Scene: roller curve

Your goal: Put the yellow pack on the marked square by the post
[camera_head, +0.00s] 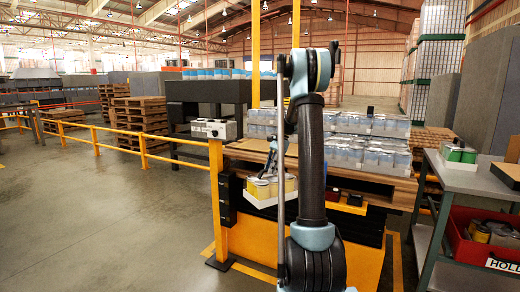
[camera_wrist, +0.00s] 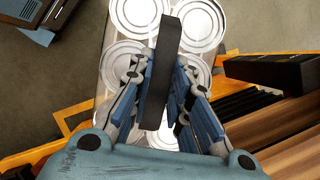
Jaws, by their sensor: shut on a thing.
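The yellow pack (camera_head: 262,189), cans in a shallow white tray, is just right of the yellow post (camera_head: 217,195) in the head view. In the wrist view its silver can tops (camera_wrist: 138,16) fill the upper middle, with a black handle strap (camera_wrist: 158,75) across them. My gripper (camera_wrist: 163,72) is shut on this strap, one blue-padded finger on each side. In the head view my gripper (camera_head: 273,158) is small and partly hidden by my arm. The pack appears raised off the floor. Yellow lines (camera_head: 252,272) mark the floor by the post's foot; I cannot make out a whole square.
A yellow rail (camera_head: 150,150) runs left from the post, which bears a grey box (camera_head: 214,129). Grey-white packs (camera_head: 370,155) stand behind my arm. At right are a bench (camera_head: 475,180) with a green pack (camera_head: 458,153) and a red bin (camera_head: 470,247). The left floor is clear.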

